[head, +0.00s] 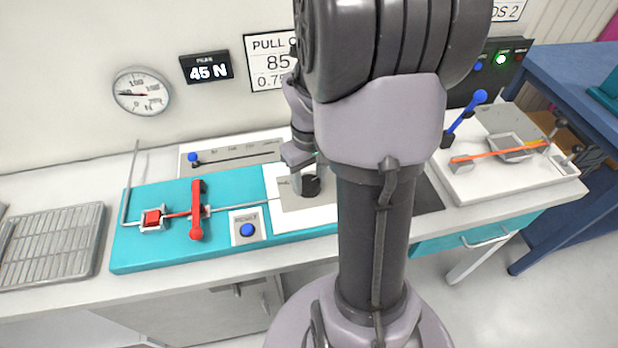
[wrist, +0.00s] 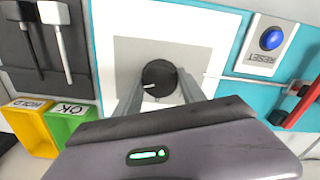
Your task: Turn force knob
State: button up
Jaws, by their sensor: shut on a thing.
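The force knob is a round black dial with a white pointer mark. It shows in the wrist view (wrist: 159,76) on a grey plate (wrist: 122,52) set in a white panel, with its mark pointing to the left. In the head view the knob (head: 311,186) is partly hidden by my gripper and arm. My gripper (wrist: 160,88) is shut on the knob, one finger on each side of it. In the head view my gripper (head: 309,172) reaches down over the knob. A black display (head: 206,67) on the wall reads 45 N.
A blue reset button (head: 247,230) and a red lever (head: 196,210) lie left of the knob on the teal base (head: 145,254). A round gauge (head: 142,92) hangs on the wall. Yellow and green bins (wrist: 30,128) show in the wrist view. A wire rack (head: 50,245) lies at far left.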

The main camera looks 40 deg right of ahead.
jog(key=m, duration=0.6)
jog(key=shift+m, duration=0.3)
jog(key=m, duration=0.3)
jog(key=shift+m, duration=0.3)
jog(key=shift+m+b, duration=0.5)
jog(key=shift+m, duration=1.4)
jog(key=o, duration=1.4)
jog(key=shift+c, duration=0.2)
jog(key=shift+r, duration=0.15)
